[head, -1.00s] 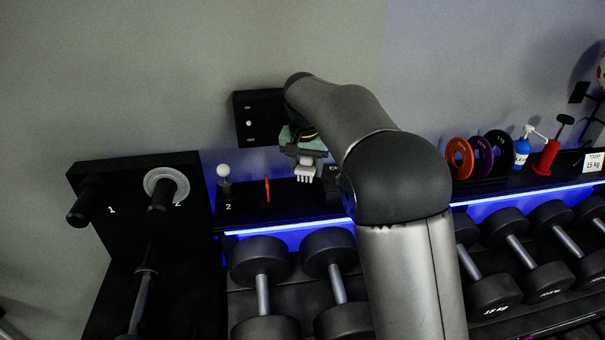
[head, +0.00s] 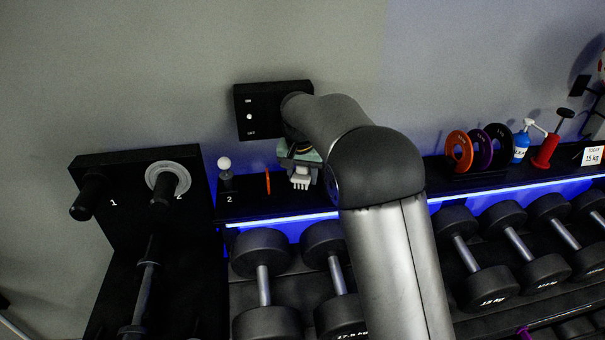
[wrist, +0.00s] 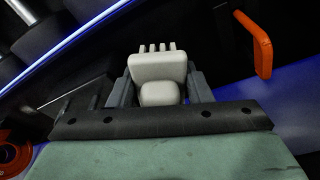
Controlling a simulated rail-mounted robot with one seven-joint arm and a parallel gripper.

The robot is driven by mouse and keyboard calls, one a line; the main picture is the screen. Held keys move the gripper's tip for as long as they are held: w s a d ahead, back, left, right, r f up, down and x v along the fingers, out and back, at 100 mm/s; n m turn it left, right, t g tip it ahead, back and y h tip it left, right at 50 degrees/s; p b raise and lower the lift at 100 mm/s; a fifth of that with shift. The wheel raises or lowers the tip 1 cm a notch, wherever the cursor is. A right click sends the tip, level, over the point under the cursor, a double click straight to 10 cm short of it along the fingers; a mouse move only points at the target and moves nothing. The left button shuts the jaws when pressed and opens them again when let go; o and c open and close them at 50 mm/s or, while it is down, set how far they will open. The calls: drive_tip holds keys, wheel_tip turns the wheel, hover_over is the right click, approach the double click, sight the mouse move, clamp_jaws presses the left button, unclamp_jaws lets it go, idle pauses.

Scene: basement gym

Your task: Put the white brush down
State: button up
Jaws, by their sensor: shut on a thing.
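The white brush (head: 300,181) shows in the head view with its bristles pointing down, just above or at the black shelf (head: 247,208); I cannot tell whether it touches. In the wrist view the brush (wrist: 158,72) sits between the two grey fingers, bristles at the far end. My gripper (head: 300,168) is shut on it. My arm hides part of the shelf to the right.
An orange upright piece (head: 268,182) and a white-knobbed post (head: 225,172) stand left of the brush. A black switch box (head: 262,110) is on the wall behind. Several dumbbells (head: 262,255) lie below the shelf. Coloured discs (head: 459,151) and a blue bottle (head: 520,149) stand at right.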

drive_tip(key=shift+f, duration=0.35)
drive_tip(key=o, duration=1.3)
drive_tip(key=shift+r, duration=0.1)
drive_tip(key=shift+r, duration=0.35)
drive_tip(key=r, duration=0.4)
drive_tip(key=s+r, duration=0.1)
drive_tip(key=r, duration=0.3)
drive_tip(key=s+r+b, duration=0.1)
drive_tip(key=r, duration=0.3)
drive_tip(key=shift+s+a+r, duration=0.1)
drive_tip(key=shift+s+a, duration=0.05)
drive_tip(key=shift+s, duration=0.05)
